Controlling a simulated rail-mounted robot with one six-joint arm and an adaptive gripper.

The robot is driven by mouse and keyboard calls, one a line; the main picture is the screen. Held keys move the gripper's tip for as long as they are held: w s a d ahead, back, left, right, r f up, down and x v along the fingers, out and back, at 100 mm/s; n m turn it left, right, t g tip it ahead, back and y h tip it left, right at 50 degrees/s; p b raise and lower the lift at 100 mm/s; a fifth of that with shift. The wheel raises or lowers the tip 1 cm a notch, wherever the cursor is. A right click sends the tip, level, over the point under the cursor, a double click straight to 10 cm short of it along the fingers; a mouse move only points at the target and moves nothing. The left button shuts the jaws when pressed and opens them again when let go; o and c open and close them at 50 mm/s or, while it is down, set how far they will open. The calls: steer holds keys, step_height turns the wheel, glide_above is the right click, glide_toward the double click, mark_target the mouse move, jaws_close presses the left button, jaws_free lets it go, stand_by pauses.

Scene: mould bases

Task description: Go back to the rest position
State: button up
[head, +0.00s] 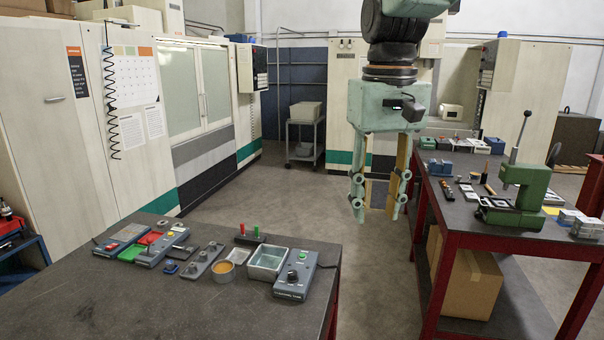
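My gripper (379,205) hangs pointing down from my arm, right of the picture's centre. Its body is pale green, with two long fingers. The fingers are spread apart and nothing shows between them but the background. It is in the air over the gap between the two tables, touching nothing that I can see.
The left table (120,296) bears control boxes, a clear tray (267,262) and a small round cup (223,271). The right red-framed table (482,238) bears a green press (525,188) and small parts. A cardboard box (466,281) sits beneath it. Floor (280,185) between is clear.

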steer(key=s+d+f+t+b, duration=0.1)
steer(key=s+d+f, duration=0.1)
steer(key=s, duration=0.8)
steer(key=s+d+f+m+t+b, duration=0.1)
steer(key=s+f, duration=0.3)
steer(key=s, duration=0.6)
steer(key=s+d+f+t+b, duration=0.1)
steer(key=s+d+f+b, duration=0.1)
steer(key=s, duration=0.8)
step_height(320, 180, down, 2)
steer(key=shift+d+m+b, duration=0.4)
steer(key=shift+d, duration=0.35)
